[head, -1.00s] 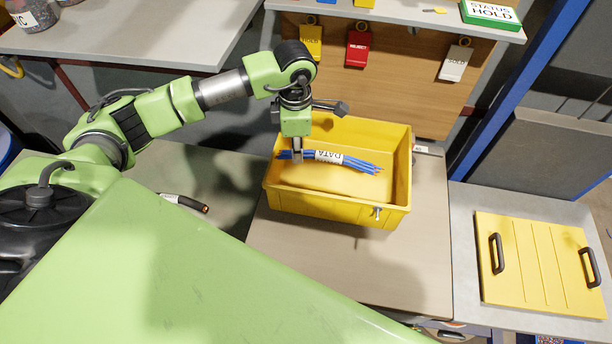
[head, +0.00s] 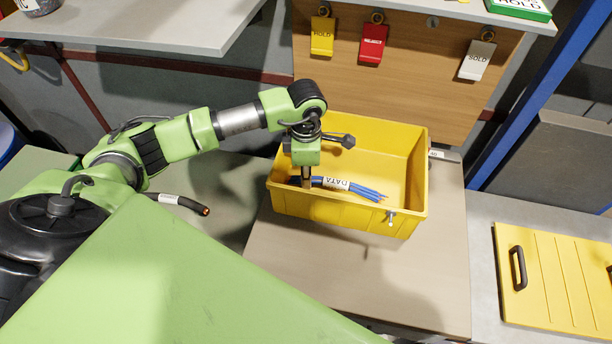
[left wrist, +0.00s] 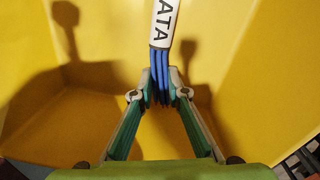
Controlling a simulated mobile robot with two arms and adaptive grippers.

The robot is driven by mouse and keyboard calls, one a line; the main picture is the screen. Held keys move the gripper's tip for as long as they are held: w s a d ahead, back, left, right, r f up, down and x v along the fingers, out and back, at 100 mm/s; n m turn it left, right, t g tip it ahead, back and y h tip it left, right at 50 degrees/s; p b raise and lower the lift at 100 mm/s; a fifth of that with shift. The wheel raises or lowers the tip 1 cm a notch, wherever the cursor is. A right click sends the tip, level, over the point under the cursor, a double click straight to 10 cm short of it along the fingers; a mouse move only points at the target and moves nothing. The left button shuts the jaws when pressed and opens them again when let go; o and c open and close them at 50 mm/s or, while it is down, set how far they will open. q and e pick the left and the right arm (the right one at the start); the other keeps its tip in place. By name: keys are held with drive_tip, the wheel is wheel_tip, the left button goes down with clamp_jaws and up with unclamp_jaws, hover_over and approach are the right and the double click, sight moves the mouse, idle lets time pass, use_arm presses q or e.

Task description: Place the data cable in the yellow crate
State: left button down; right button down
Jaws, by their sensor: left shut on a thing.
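The data cable (head: 357,189) is a bundle of blue strands with a white DATA label. It is inside the yellow crate (head: 345,213), below the rim in the head view. My left gripper (head: 306,184) points down into the crate and is shut on the cable near its left end. In the left wrist view the two fingertips (left wrist: 160,88) pinch the blue strands just below the label (left wrist: 165,22), with yellow crate surface behind. Whether the cable touches the crate floor is unclear. My right gripper is not in view.
A black cable with a copper end (head: 184,204) lies on the surface left of the crate. A yellow lid with black handles (head: 560,280) lies at the right. Yellow, red (head: 373,43) and white tags hang on the board behind. The bench in front of the crate is clear.

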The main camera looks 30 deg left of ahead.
use_arm(q)
drive_tip(key=shift+f, duration=0.2)
drive_tip(key=c, duration=2)
unclamp_jaws()
drive_tip(key=shift+r, duration=0.1)
drive_tip(key=shift+r, duration=0.15)
drive_tip(key=r, duration=0.4)
drive_tip(key=r+b, duration=0.1)
drive_tip(key=r, duration=0.7)
drive_tip(key=shift+s+d+b, duration=0.1)
drive_tip(key=shift+s+b, duration=0.15)
drive_tip(key=shift+b, duration=0.1)
